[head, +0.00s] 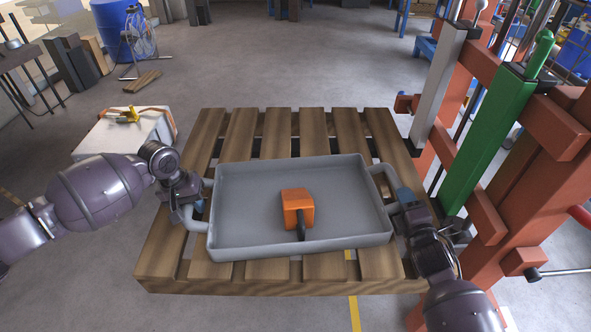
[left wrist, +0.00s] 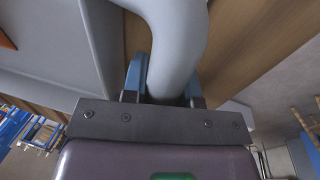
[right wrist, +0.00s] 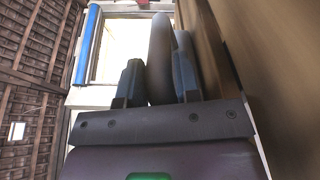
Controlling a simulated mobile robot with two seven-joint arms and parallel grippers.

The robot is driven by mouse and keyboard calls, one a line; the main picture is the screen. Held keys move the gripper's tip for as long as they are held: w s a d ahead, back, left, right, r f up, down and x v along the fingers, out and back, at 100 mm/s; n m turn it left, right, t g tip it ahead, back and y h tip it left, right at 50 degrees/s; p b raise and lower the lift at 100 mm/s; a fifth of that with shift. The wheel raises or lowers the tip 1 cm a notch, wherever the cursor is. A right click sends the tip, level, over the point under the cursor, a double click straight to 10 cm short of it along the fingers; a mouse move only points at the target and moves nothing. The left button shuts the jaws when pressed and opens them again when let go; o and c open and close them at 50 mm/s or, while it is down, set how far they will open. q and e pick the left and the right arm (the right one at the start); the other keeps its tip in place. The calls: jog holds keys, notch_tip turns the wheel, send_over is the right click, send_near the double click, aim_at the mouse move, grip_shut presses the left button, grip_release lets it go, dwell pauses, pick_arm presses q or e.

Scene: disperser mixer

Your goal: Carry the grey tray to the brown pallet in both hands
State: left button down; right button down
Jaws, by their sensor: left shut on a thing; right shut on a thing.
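The grey tray (head: 340,172) is over the brown pallet (head: 190,245), roughly level and slightly turned. I cannot tell whether it touches the slats. An orange block-like thing with a dark handle (head: 297,208) lies in the tray. My left gripper (head: 190,192) is shut on the tray's left handle, which shows between the fingers in the left wrist view (left wrist: 178,45). My right gripper (head: 405,203) is shut on the tray's right handle; in the right wrist view the handle (right wrist: 160,55) runs between the fingers.
A red frame with a green post (head: 490,140) stands close on the right, near my right arm. A white box (head: 125,135) with a yellow-handled thing on it is at the left. Floor behind the pallet is clear.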

pick_arm(q)
jog(key=c, duration=0.9)
grip_release()
jog(key=shift+f, duration=0.1)
pick_arm(e)
jog(key=c, duration=0.8)
grip_release()
jog(key=shift+f, duration=0.1)
pick_arm(q)
jog(key=r, duration=0.4)
jog(key=a+r, duration=0.1)
jog(key=r, duration=0.3)
jog(key=a+r, duration=0.1)
jog(key=r, duration=0.2)
jog(key=shift+s+a+r, duration=0.15)
jog(key=shift+r, duration=0.25)
pick_arm(e)
jog(key=s, duration=0.4)
jog(key=s+d, duration=0.1)
jog(key=s, duration=0.7)
jog(key=shift+d, duration=0.15)
